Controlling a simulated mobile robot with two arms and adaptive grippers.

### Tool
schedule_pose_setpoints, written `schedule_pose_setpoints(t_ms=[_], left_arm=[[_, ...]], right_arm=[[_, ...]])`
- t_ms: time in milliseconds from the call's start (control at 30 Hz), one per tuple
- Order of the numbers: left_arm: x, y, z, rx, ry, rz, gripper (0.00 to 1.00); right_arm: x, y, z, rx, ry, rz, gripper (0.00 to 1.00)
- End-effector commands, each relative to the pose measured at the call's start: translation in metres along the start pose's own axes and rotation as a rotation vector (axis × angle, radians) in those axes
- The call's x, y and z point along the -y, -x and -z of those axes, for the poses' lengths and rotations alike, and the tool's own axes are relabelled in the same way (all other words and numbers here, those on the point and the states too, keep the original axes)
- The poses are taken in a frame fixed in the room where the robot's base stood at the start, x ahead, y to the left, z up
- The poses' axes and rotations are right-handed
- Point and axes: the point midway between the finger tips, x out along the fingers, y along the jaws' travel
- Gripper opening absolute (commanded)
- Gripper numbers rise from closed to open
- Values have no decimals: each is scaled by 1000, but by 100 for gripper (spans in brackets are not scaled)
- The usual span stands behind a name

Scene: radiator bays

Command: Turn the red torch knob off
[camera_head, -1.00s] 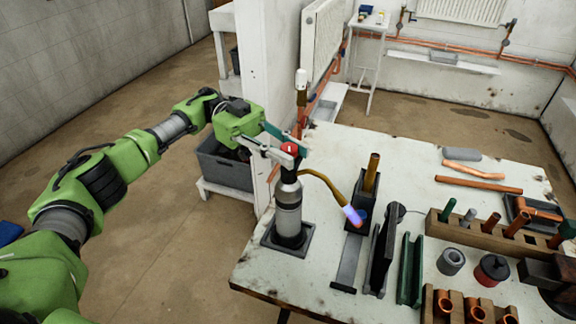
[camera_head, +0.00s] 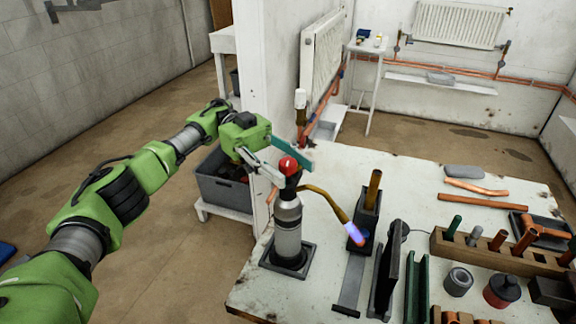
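The torch (camera_head: 288,232) stands upright in a dark square base at the left side of the white workbench. Its red knob (camera_head: 288,165) is on top. A brass tube curves right to a nozzle with a blue-violet flame (camera_head: 353,233) at its tip. My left gripper (camera_head: 285,172) is at the red knob, with a finger on each side of it. The fingers partly hide the knob, and I cannot tell whether they press on it. My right gripper is not in view.
Right of the torch, a dark holder (camera_head: 367,212) holds an upright brass rod. A wooden rack (camera_head: 490,250) of tubes and several copper pipes lie further right. A white wall post (camera_head: 265,80) rises behind my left gripper. The bench's far middle is clear.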

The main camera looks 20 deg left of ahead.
Motion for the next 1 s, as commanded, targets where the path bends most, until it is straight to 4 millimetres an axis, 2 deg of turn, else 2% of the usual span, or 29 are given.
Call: schedule_pose_setpoints(t_ms=[233, 367, 800, 1000], left_arm=[[0, 0, 0, 0, -1, 1, 39], [0, 0, 9, 0, -3, 1, 39], [0, 0, 86, 1, -3, 1, 39], [0, 0, 100, -1, -1, 0, 39]], right_arm=[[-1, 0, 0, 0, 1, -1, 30], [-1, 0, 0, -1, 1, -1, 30], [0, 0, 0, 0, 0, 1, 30], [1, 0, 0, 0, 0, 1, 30]])
